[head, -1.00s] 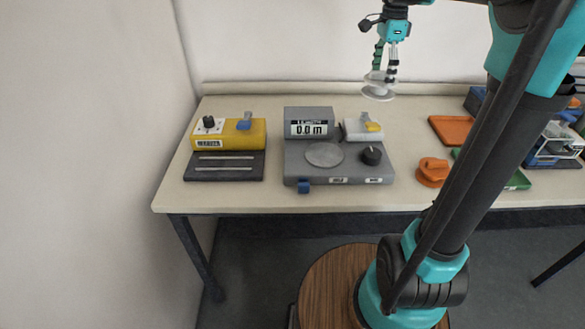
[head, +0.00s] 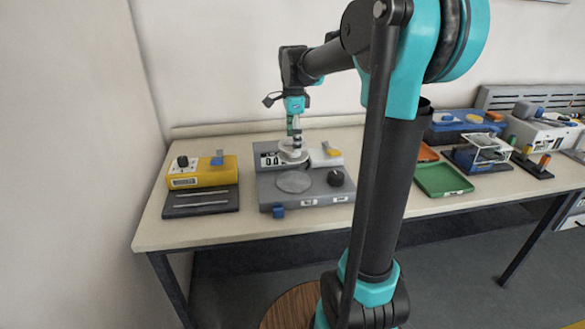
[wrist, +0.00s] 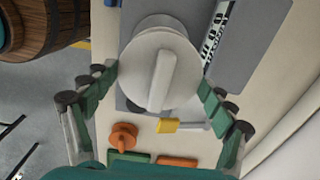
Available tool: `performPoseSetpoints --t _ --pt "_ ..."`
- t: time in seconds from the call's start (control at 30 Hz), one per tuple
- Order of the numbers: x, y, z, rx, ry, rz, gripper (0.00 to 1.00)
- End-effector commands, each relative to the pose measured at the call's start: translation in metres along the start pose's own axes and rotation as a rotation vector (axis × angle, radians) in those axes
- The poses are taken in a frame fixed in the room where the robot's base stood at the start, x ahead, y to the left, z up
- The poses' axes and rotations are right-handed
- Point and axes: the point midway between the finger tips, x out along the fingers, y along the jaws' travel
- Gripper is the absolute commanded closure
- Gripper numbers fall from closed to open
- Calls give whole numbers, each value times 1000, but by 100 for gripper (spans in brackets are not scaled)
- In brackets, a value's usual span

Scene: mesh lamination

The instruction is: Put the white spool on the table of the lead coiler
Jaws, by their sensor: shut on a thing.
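The white spool (head: 293,153) is in my gripper (head: 294,140), held above the back part of the grey lead coiler (head: 262,197), in front of its display. In the wrist view the spool (wrist: 160,66) sits between the two green fingers (wrist: 158,85), its flange and raised bar facing the camera. The coiler's round grey table (head: 295,181) is bare and lies a little nearer the front than the spool. In the wrist view the spool hides that table, and the coiler's display (wrist: 214,34) shows to the right.
A yellow device (head: 203,172) with a dark base stands left of the coiler. A small white device with a yellow lever (head: 327,156) stands close at its right. A black knob (head: 335,178) rises right of the round table. Green tray (head: 442,180) and other equipment stand farther right.

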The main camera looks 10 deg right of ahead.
Motion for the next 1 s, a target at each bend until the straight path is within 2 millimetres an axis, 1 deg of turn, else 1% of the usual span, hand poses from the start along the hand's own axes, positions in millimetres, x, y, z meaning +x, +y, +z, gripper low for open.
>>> performPoseSetpoints --t 0.03,0.1,0.2,0.3,0.47,0.63,0.77,1.0 --pt "13 0 0 0 0 0 48" --pt "29 0 0 0 0 0 48" --pt "47 0 0 0 0 0 48" --pt "57 0 0 0 0 0 48" --pt "69 0 0 0 0 0 48" --pt "92 0 0 0 0 0 48" --pt "100 0 0 0 0 0 48" --pt "100 0 0 0 0 0 48"
